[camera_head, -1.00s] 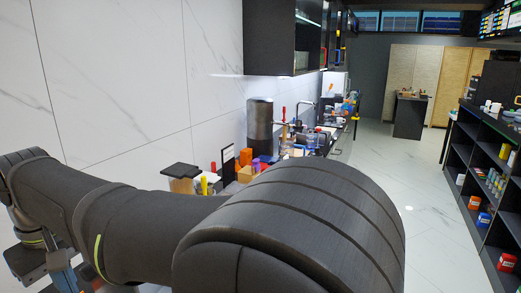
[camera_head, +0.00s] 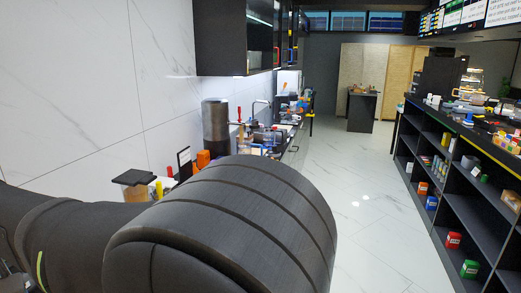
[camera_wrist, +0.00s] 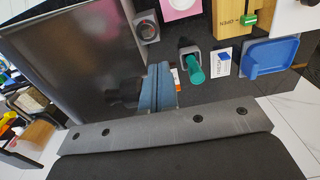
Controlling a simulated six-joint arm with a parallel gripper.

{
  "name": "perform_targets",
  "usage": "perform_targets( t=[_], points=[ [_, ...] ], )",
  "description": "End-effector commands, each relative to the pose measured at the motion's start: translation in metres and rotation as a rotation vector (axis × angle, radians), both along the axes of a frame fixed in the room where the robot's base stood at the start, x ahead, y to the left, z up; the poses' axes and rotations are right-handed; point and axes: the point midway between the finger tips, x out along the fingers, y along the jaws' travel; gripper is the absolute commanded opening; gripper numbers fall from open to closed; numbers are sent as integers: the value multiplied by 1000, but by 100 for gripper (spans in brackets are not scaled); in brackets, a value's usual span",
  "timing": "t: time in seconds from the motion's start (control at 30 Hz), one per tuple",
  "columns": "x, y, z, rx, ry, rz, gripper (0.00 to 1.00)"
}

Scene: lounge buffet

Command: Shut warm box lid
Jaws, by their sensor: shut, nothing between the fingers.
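I cannot pick out the warm box or its lid for certain. In the wrist view my gripper (camera_wrist: 160,87) shows as two blue-grey fingers side by side, shut and empty. They are in front of a large dark shiny panel (camera_wrist: 80,55), which mirrors dark shapes beside them. I cannot tell whether they touch it. A wooden block (camera_wrist: 228,20) with "OPEN" lettering and a green piece lies at the top right. In the head view my dark arm fills the lower left and hides much of the near counter; my gripper is out of sight there.
In the wrist view a green-ended cylinder (camera_wrist: 193,68), a small white card (camera_wrist: 222,62) and a blue tray (camera_wrist: 272,55) are right of my fingers. In the head view, a dark shelf unit (camera_head: 475,190) stands right, with open pale floor (camera_head: 375,225) between it and my arm.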

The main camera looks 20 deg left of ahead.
Motion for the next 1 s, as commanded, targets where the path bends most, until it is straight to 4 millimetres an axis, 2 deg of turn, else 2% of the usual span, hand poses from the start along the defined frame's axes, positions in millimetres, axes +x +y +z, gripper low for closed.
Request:
perform_targets(
  t=[0.23,0.5,0.87,1.0],
  points=[
    [2,0,1,0,0,-1,0],
    [26,0,7,0,0,-2,0],
    [29,0,8,0,0,0,0],
    [40,0,9,0,0,-3,0]
  ],
)
